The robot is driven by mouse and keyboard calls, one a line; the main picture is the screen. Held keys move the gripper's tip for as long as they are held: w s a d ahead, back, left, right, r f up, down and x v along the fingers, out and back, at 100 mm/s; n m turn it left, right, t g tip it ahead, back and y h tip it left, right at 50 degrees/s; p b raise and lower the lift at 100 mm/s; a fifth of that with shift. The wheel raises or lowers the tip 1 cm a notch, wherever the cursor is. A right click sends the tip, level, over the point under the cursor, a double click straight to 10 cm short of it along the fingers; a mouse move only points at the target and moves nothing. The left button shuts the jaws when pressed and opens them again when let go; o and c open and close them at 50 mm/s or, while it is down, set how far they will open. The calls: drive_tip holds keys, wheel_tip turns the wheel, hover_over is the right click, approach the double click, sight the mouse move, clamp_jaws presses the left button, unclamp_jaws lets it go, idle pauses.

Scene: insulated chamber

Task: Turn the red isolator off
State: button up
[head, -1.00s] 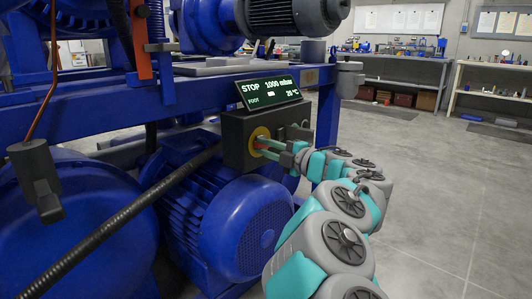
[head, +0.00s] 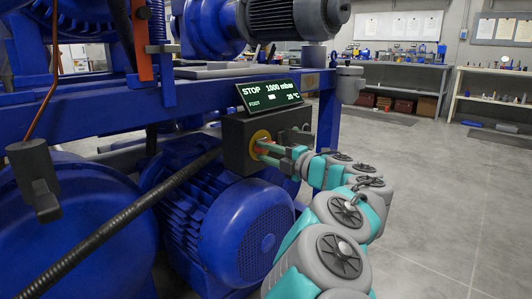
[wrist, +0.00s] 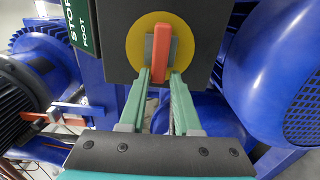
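The red isolator is a red bar handle (wrist: 161,55) on a round yellow disc (wrist: 137,46), on the face of a dark box (head: 234,143). In the wrist view the handle stands upright in the picture, while the display lettering runs sideways. My gripper (wrist: 161,76) has its two green fingers on either side of the handle's lower end. A gap shows between the handle and the right finger; contact on the left is unclear. In the head view the fingers reach the yellow disc (head: 259,136) from the right and partly hide the handle.
A display (head: 269,94) above the box reads STOP and 1000 mbar. A blue motor (head: 245,235) sits just below the box, and a blue frame beam (head: 205,98) runs behind it. A black hose (head: 120,215) crosses at left. The floor (head: 440,210) at right is clear.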

drive_tip(key=shift+o, duration=1.4)
drive_tip(key=shift+d, duration=0.1)
drive_tip(key=v, duration=0.7)
drive_tip(key=shift+s+d+p, duration=0.25)
drive_tip(key=shift+p, duration=0.15)
